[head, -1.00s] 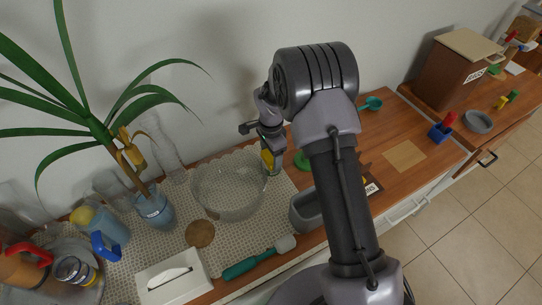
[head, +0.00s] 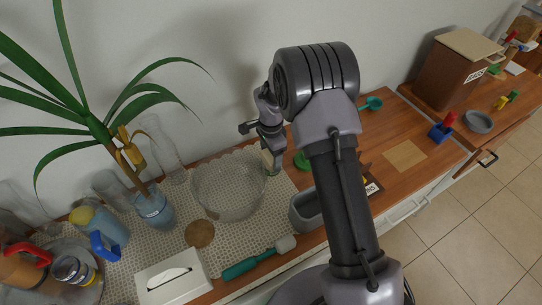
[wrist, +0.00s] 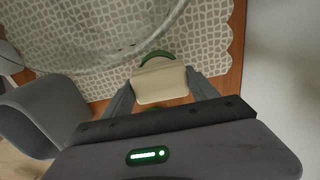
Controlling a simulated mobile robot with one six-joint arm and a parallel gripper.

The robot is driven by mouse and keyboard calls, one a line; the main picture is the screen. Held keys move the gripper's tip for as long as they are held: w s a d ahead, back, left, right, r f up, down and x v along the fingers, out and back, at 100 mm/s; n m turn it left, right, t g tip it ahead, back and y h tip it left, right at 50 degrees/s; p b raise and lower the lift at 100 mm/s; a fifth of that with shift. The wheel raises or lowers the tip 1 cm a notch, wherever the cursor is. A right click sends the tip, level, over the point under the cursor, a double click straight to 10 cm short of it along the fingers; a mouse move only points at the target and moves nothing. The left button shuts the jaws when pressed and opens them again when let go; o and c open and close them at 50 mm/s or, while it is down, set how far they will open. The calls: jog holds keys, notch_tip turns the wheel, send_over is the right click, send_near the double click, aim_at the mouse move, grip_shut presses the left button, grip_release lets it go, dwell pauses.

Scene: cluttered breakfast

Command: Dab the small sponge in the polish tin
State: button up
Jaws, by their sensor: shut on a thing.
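My gripper (head: 268,160) hangs over the right part of the dotted mat, beside the glass bowl's right rim. In the wrist view its fingers (wrist: 162,88) are shut on a pale cream block (wrist: 162,82), which looks like the small sponge. A green curved edge (wrist: 158,55) shows just beyond the block; I cannot tell whether they touch. A green round thing (head: 302,160) lies on the wood right of my gripper, partly hidden by my arm. I cannot tell for sure which thing is the polish tin.
The glass bowl (head: 229,190) stands close left of my gripper. A grey container (head: 305,211) is in front. A plant in a vase (head: 154,209), a white tissue box (head: 173,277) and a green-handled brush (head: 253,264) crowd the left. Wood right of my arm is partly clear.

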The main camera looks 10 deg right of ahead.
aim_at(271, 156)
jog(key=shift+s, duration=0.1)
jog(key=shift+r+p, duration=1.95)
jog(key=shift+r, duration=1.5)
jog(key=shift+r, duration=0.1)
